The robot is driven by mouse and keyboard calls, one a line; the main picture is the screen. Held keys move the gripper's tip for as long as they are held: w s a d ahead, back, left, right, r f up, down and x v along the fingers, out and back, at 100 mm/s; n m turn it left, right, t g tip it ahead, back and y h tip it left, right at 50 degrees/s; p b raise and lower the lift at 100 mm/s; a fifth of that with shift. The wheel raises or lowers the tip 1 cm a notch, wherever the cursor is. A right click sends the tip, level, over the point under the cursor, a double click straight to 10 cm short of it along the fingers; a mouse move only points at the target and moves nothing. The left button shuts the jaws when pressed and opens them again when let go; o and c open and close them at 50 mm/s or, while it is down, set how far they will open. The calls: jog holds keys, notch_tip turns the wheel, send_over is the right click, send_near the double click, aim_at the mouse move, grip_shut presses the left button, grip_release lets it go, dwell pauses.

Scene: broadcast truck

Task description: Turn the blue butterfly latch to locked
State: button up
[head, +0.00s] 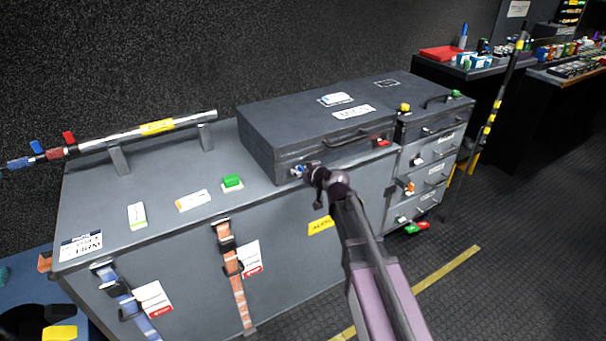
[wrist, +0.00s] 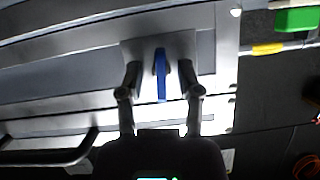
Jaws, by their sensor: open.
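The blue butterfly latch (wrist: 161,76) is a narrow blue tab on a pale metal plate, centred in the wrist view. It stands lengthwise up and down in that picture, between my two fingers. My gripper (wrist: 159,80) is open, with one finger on each side of the tab and a gap on both sides. In the head view a small bit of the blue latch (head: 297,170) shows at the left front of the dark grey case (head: 300,125). My gripper (head: 308,176) is right beside it and hides part of it.
A red latch (head: 383,142) and a handle (head: 330,152) are on the case's front. Drawers (head: 430,155) stand at right. Open floor lies in front.

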grip_shut()
jog(key=shift+d, duration=0.15)
jog(key=shift+w, duration=0.1)
jog(key=shift+m, duration=0.3)
jog(key=shift+m+g+y+b, duration=0.3)
jog(key=shift+m+y, duration=0.4)
jog(key=shift+m, duration=0.1)
dwell(0.9)
